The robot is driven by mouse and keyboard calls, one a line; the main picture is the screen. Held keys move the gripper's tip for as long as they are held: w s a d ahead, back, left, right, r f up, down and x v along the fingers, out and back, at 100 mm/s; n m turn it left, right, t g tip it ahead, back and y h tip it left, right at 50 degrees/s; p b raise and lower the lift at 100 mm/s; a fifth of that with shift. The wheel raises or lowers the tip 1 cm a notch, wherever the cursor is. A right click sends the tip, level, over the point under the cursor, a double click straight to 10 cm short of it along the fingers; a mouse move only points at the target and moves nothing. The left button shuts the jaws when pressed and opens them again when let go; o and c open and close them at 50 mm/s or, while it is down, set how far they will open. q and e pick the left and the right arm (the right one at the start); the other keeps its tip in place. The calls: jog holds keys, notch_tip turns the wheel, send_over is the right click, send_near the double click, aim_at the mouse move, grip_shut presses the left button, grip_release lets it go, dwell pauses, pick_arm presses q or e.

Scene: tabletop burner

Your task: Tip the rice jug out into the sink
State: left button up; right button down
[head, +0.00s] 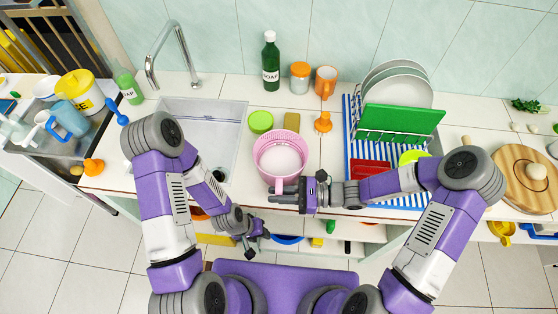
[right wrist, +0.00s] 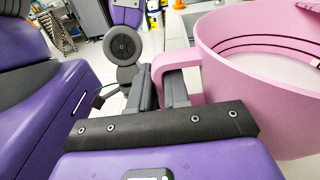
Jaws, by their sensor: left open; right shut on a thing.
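A pink jug (head: 257,165), the likely rice jug, is upright near the counter's front edge, right of the sink. Its inside looks pale, and I cannot tell how full it is or whether it touches the counter. My right gripper (head: 277,198) is shut on the jug's handle, which points to the front; the right wrist view shows the fingers (right wrist: 162,88) at the handle beside the pink jug wall (right wrist: 240,80). The white sink (head: 200,118) is to the left, partly covered by my left arm. My left gripper (head: 256,243) is open and empty in front of the counter.
A tap (head: 180,45) stands behind the sink. A green soap bottle (head: 271,65) stands at the back. A dish rack (head: 400,120) is to the right.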

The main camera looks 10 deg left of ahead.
aim_at(279, 191)
jog(key=shift+r, duration=0.2)
jog(key=shift+r+p, duration=2.3)
jog(key=shift+r, duration=0.05)
